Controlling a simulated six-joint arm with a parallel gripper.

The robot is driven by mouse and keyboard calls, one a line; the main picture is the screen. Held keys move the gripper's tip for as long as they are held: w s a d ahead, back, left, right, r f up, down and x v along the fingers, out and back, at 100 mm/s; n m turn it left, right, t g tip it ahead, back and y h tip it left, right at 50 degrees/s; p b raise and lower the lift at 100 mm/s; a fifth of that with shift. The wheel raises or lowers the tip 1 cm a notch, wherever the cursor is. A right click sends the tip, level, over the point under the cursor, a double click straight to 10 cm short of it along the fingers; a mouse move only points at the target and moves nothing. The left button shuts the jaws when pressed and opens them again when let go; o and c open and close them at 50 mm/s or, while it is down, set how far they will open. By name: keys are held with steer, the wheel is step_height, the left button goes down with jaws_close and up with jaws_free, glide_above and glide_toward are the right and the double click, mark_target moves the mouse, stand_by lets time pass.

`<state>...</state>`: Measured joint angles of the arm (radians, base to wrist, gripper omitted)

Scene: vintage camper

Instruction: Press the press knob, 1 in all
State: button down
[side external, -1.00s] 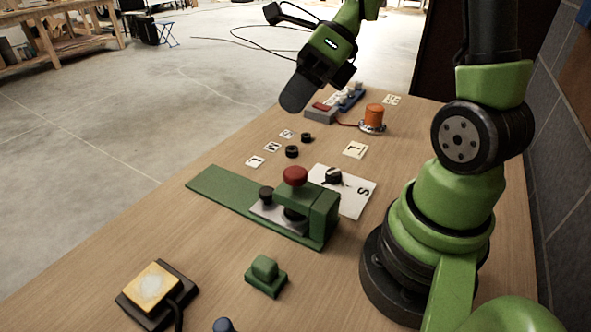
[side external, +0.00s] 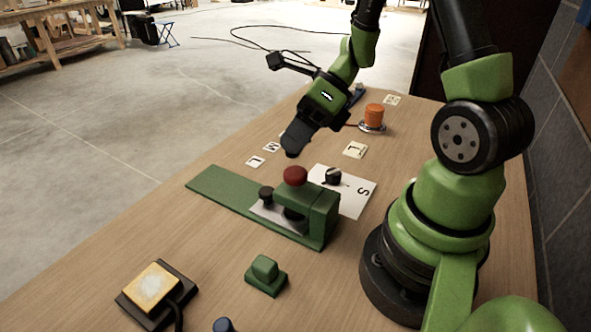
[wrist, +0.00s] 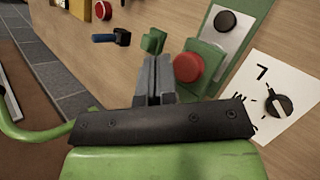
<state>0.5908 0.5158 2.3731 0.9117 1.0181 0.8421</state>
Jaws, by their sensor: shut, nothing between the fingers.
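The press knob is a red round knob (side external: 294,176) on top of a green press fixture (side external: 322,212) with a long green base on the table. It also shows in the wrist view as a red knob (wrist: 188,67), just right of the fingertips. My gripper (side external: 291,150) is shut and empty, pointing down, above and slightly behind the knob in the side external view. A gap shows between the fingertips and the knob. In the wrist view my gripper (wrist: 153,62) has its two fingers together.
A white card with a black dial (side external: 334,176) lies beside the press. A green block (side external: 265,275) and a yellow-topped pad (side external: 152,285) are nearer the camera. An orange knob (side external: 374,110) stands farther back. Bare wood lies in front of the press.

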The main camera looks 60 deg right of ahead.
mark_target(286, 173)
steer(key=shift+f, duration=0.95)
stand_by(1.4)
steer(key=shift+f, duration=0.4)
steer(key=shift+f, duration=0.9)
stand_by(0.8)
steer(key=shift+r, duration=1.35)
steer(key=shift+r, duration=2.5)
